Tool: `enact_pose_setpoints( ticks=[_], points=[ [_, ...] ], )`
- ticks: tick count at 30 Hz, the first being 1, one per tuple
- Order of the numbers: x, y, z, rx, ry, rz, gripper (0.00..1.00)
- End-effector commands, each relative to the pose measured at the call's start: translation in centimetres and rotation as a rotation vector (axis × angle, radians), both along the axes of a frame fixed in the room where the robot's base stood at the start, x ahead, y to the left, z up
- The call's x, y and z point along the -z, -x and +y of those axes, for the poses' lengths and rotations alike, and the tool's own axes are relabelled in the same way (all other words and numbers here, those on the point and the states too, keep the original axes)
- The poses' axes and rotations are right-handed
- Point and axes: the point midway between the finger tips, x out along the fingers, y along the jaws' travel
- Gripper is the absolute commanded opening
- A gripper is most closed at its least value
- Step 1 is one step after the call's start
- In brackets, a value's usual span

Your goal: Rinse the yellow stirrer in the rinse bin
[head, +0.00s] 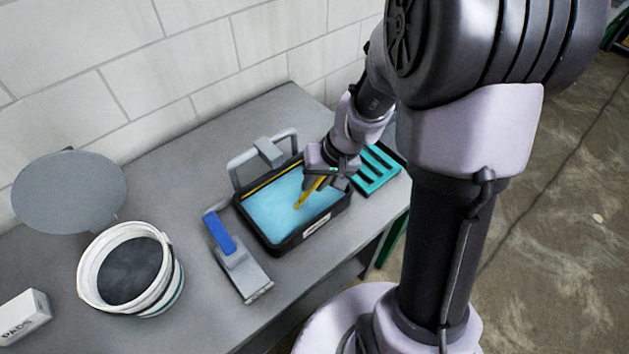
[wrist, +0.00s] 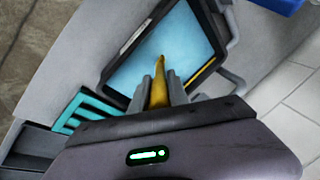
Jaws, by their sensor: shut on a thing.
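The rinse bin (head: 275,236) is a black rectangular bin with light blue liquid in it, near the middle of the grey bench. The yellow stirrer (head: 309,190) slants down over the bin's right part. My gripper (head: 324,174) is shut on the stirrer above the bin's right end. In the wrist view the stirrer (wrist: 159,82) stands between the two grey fingers (wrist: 159,92), its tip over the blue liquid. I cannot tell whether the tip touches the liquid. The bin's black rim also shows in the wrist view (wrist: 118,100).
A teal slotted rack (head: 377,170) sits right of the bin. A blue-handled scraper (head: 240,262) lies left of it. A white bucket (head: 90,270) with dark contents, a round grey lid (head: 70,190) and a white box (head: 24,318) are farther left. A wall runs behind.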

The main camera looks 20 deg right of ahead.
Motion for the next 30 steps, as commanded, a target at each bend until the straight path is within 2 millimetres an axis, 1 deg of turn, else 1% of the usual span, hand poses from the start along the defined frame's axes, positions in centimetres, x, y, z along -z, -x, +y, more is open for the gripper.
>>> enact_pose_setpoints(
  ticks=[17,30],
  points=[
    [0.65,-0.01,0.0,0.0,0.0,0.0,0.0],
    [0.65,-0.01,0.0,0.0,0.0,0.0,0.0]
  ],
)
